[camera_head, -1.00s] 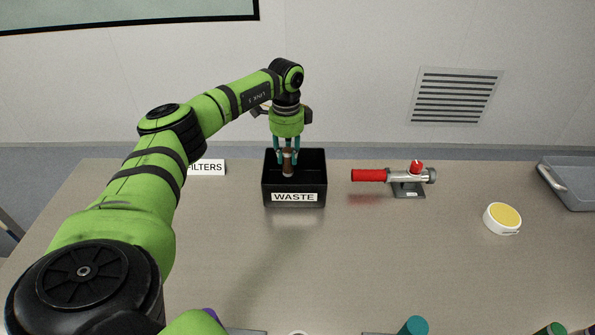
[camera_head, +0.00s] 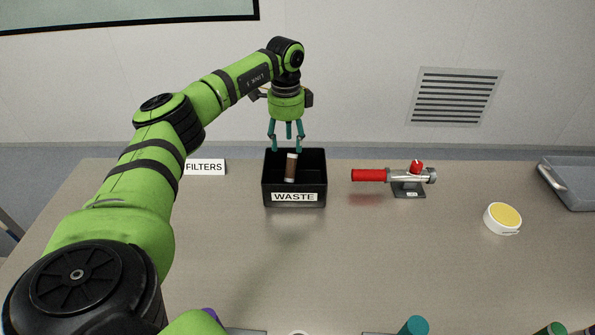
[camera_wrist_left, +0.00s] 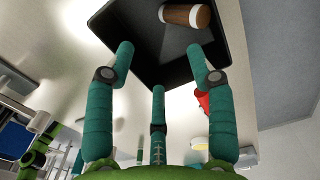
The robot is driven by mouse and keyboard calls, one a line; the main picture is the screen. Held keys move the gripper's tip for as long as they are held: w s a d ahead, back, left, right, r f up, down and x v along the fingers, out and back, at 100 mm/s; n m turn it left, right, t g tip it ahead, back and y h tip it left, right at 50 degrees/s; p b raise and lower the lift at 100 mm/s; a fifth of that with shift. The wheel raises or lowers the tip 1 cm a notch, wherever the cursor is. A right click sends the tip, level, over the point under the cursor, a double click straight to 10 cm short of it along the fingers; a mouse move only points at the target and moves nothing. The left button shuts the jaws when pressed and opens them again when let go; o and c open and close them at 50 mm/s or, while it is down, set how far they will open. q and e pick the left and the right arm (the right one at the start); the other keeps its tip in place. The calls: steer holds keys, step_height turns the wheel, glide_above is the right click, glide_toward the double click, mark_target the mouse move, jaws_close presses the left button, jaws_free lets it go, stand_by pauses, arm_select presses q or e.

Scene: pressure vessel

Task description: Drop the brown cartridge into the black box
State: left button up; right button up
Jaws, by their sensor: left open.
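The brown cartridge (camera_head: 290,168), with white ends, is inside the black box (camera_head: 294,197) labelled WASTE, leaning at a slight tilt in the head view. In the left wrist view the cartridge (camera_wrist_left: 186,16) shows against the inside of the black box (camera_wrist_left: 243,60). My left gripper (camera_head: 287,146) is above the box, pointing down, with its teal fingers spread and empty. The fingers also show apart in the left wrist view (camera_wrist_left: 160,70), clear of the cartridge.
A FILTERS sign (camera_head: 205,167) stands left of the box. A red-handled metal device (camera_head: 408,181) is to its right, then a white disc with yellow top (camera_head: 502,217). A grey tray (camera_head: 572,188) is at the far right. The table's middle is clear.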

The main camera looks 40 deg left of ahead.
arm_select(q)
step_height(320, 180, up, 7)
steer(key=shift+r, duration=0.2)
stand_by(0.5)
